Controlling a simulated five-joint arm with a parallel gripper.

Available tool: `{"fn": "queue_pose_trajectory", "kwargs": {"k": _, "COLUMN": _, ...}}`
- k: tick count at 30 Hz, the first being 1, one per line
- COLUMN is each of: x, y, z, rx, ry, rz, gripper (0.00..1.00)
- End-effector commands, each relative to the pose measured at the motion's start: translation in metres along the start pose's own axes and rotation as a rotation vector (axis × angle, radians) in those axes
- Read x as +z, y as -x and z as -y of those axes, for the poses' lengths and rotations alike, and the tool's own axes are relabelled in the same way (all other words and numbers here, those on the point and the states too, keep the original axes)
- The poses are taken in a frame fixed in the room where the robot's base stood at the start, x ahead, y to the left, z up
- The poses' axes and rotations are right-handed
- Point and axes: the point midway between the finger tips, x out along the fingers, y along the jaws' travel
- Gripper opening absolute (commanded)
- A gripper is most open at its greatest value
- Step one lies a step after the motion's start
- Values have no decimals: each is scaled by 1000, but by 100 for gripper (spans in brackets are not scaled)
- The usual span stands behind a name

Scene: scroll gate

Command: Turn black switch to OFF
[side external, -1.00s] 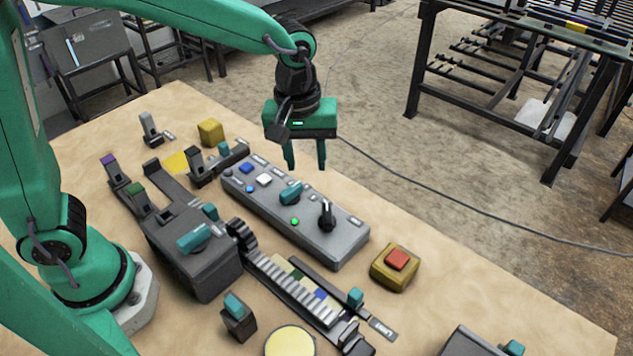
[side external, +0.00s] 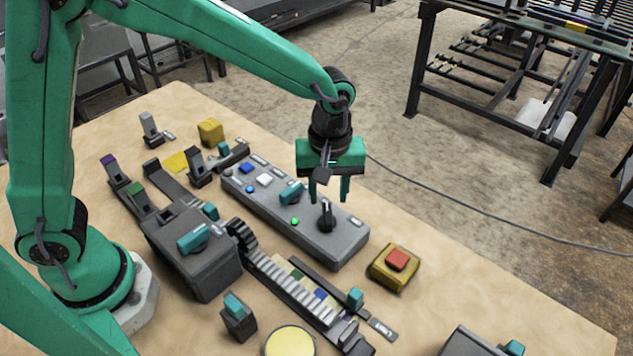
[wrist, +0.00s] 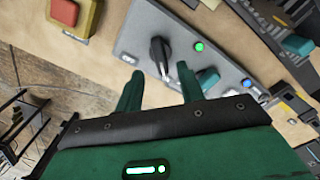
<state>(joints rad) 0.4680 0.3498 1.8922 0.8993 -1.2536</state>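The black switch (side external: 326,217) is a rotary knob with a pale mark, on the right part of the grey control panel (side external: 345,246). It also shows in the wrist view (wrist: 160,54), just beyond my fingertips. My gripper (side external: 328,198) is open and empty, fingers pointing down, close above the black switch. In the wrist view its two green fingers (wrist: 158,80) stand apart with the knob between and ahead of them. I see no contact.
A teal switch (side external: 291,192) and a lit green lamp (side external: 295,221) sit left of the black switch. A yellow box with a red button (side external: 397,260) stands to the right. A geared rack (side external: 295,290) lies in front.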

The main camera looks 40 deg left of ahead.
Motion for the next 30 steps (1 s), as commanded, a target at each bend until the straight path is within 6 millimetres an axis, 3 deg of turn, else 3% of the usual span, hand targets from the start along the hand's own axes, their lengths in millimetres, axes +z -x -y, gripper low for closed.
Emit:
{"fn": "queue_pose_trajectory", "kwargs": {"k": 12, "x": 0, "y": -47, "z": 0, "rx": -2, "ry": 0, "rz": 1, "gripper": 38}}
{"fn": "queue_pose_trajectory", "kwargs": {"k": 24, "x": 0, "y": -53, "z": 0, "rx": 0, "ry": 0, "rz": 0, "gripper": 38}}
{"fn": "queue_pose_trajectory", "kwargs": {"k": 26, "x": 0, "y": -53, "z": 0, "rx": 0, "ry": 0, "rz": 0, "gripper": 30}}
{"fn": "queue_pose_trajectory", "kwargs": {"k": 30, "x": 0, "y": -53, "z": 0, "rx": 0, "ry": 0, "rz": 0, "gripper": 3}}
